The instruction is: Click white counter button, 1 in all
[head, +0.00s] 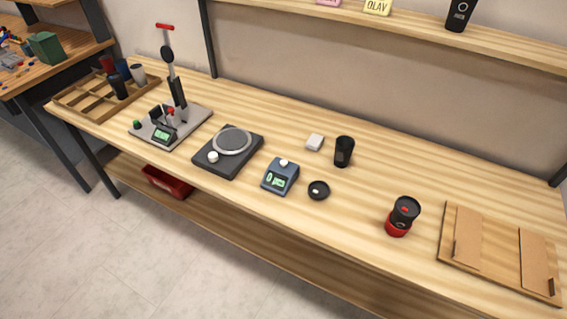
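A small blue-grey counter (270,187) with a lit green display stands on the wooden workbench near its front edge, in the middle of the head view. A round white button (284,162) sits on its upper back part, with nothing over it. The digits on the display are too small to read surely. Neither of my grippers is in view.
Left of the counter is a dark plate with a round disc (232,141) and a white knob (213,157), then a lever press (178,100).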

